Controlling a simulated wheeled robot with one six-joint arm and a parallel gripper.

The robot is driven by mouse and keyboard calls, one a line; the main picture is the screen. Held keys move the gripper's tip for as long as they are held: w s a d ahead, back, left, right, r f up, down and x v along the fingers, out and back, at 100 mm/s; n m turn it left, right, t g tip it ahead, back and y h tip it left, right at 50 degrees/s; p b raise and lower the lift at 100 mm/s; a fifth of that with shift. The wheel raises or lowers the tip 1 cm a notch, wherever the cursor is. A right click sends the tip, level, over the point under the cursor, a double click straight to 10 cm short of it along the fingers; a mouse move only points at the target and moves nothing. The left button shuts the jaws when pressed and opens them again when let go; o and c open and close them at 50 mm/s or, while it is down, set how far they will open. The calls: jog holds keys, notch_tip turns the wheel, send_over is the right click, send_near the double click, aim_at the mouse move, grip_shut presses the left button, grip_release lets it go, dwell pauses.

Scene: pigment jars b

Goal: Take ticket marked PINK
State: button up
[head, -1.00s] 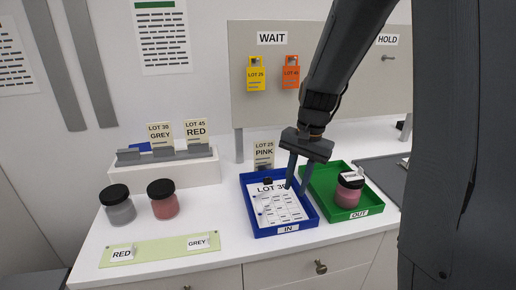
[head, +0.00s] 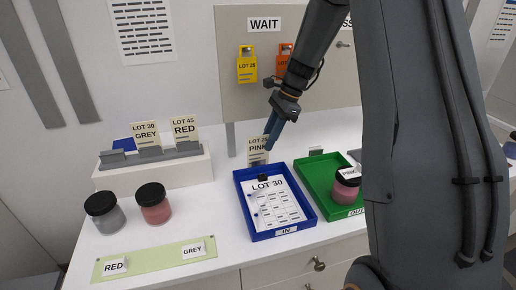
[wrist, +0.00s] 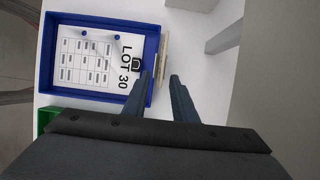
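The cream ticket marked LOT 25 PINK (head: 257,154) stands upright behind the blue IN tray in the head view. In the wrist view the ticket (wrist: 163,58) shows nearly edge-on beside the tray's rim. My gripper (head: 268,147) is at the ticket's upper right in the head view, and its finger covers part of the lettering. In the wrist view my gripper (wrist: 161,76) is open, its two fingertips apart and the ticket's near end lined up between them. I cannot tell whether either finger touches it.
The blue IN tray (head: 254,236) holds a LOT 30 sheet. The green OUT tray (head: 312,180) holds a pink jar (head: 346,190). A white rack (head: 160,175) bears GREY and RED tickets. Grey (head: 104,212) and red (head: 154,204) jars stand at left. The WAIT board rises behind.

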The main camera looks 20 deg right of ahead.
aim_at(258, 151)
jog(key=a+p, duration=0.1)
jog(key=a+f+p, duration=0.1)
jog(key=a, duration=0.1)
jog(key=a+p, duration=0.1)
jog(key=shift+s+a+f, duration=0.1)
jog(key=shift+a+f, duration=0.15)
jog(key=shift+a, duration=0.15)
jog(key=shift+a+f+p, duration=0.15)
jog(key=shift+f+p, duration=0.15)
jog(key=shift+f, duration=0.35)
grip_shut()
